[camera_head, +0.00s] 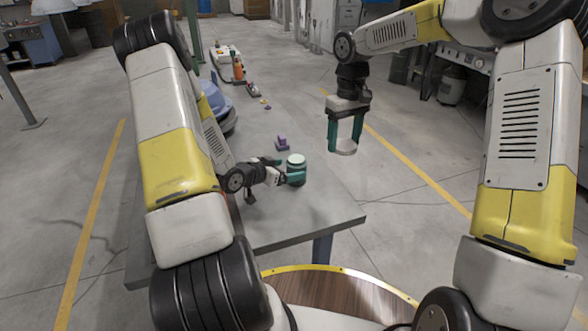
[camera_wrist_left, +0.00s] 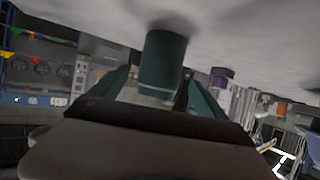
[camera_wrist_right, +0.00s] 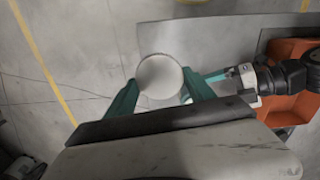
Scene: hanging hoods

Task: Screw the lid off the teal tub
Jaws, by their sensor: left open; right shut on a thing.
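The teal tub (camera_head: 296,177) stands upright on the grey table, with a pale top showing. In the left wrist view the tub (camera_wrist_left: 160,62) appears upside down between my fingers. My left gripper (camera_head: 279,171) is open beside the tub, its fingers on either side; gaps show in the left wrist view (camera_wrist_left: 158,88). My right gripper (camera_head: 345,142) is shut on a round white lid (camera_head: 344,150), held in the air to the right of the tub, apart from it. The lid fills the space between the fingertips in the right wrist view (camera_wrist_right: 160,78).
The grey table (camera_head: 318,212) has bare room at its front right. A purple block (camera_head: 282,144) stands behind the tub. A lavender-blue object (camera_head: 217,108) is at the left, partly behind my left arm. An orange bottle-like object (camera_head: 238,70) and small items stand further back.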

